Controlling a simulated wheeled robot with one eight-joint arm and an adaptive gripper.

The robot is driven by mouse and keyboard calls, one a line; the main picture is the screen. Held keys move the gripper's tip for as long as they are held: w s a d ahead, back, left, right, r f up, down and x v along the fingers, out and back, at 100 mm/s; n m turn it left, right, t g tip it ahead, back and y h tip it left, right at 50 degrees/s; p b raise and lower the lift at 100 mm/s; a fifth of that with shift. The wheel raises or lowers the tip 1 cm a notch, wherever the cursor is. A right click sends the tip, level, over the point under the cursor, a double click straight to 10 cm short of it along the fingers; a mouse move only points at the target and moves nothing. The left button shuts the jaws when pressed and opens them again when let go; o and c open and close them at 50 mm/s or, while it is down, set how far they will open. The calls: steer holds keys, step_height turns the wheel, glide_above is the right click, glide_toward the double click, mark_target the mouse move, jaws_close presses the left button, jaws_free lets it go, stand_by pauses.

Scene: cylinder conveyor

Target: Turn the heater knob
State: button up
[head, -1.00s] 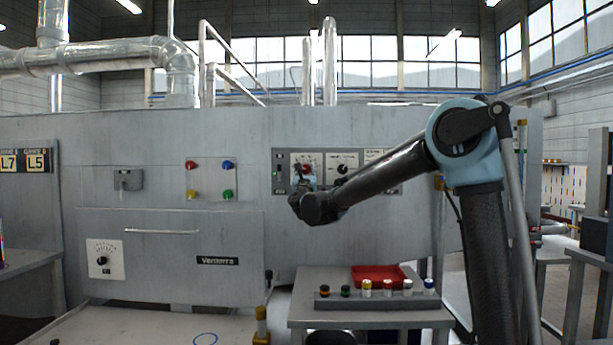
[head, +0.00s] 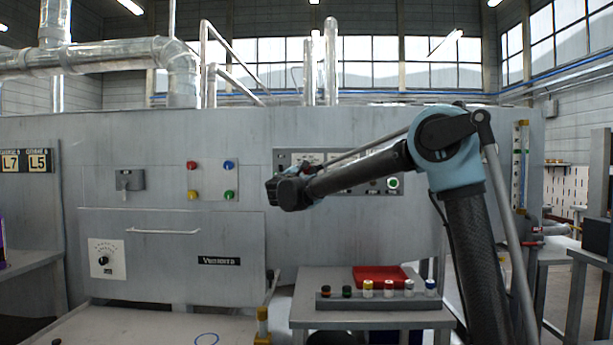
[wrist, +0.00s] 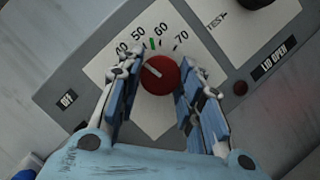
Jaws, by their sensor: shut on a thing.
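The red heater knob (wrist: 160,75) sits on a white dial plate (wrist: 132,70) in the wrist view. Its white pointer line points up and left, toward the low end of the printed numbers. A green mark (wrist: 152,43) shows between 50 and 60. My gripper (wrist: 152,88) has one blue-padded finger on each side of the knob and is shut on it. In the head view my gripper and wrist are in front of the left part of the grey control panel (head: 353,156), and the knob is mostly hidden there.
On the panel in the wrist view are a TEST plate (wrist: 235,28), a dark red lamp (wrist: 240,88) by the LID OPEN label, and an OFF label (wrist: 67,98). A table (head: 350,281) with a red tray (head: 380,276) and a rack of small cylinders stands below my arm.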

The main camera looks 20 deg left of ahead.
steer(key=shift+d+r+m+g+h, duration=0.15)
steer(key=shift+m+g, duration=0.4)
steer(key=shift+m, duration=0.85)
steer(key=shift+a+f+m+g+h, duration=0.15)
steer(key=shift+m+g, duration=0.35)
steer(key=shift+m, duration=0.9)
steer(key=shift+d+r+m+g+h, duration=0.15)
steer(key=shift+m+g, duration=0.4)
steer(key=shift+m, duration=0.85)
steer(key=o, duration=1.1)
steer(key=shift+c, duration=0.2)
steer(key=s+a, duration=0.2)
steer(key=s, duration=0.9)
steer(key=shift+s+r, duration=0.2)
steer(key=shift+s, duration=0.15)
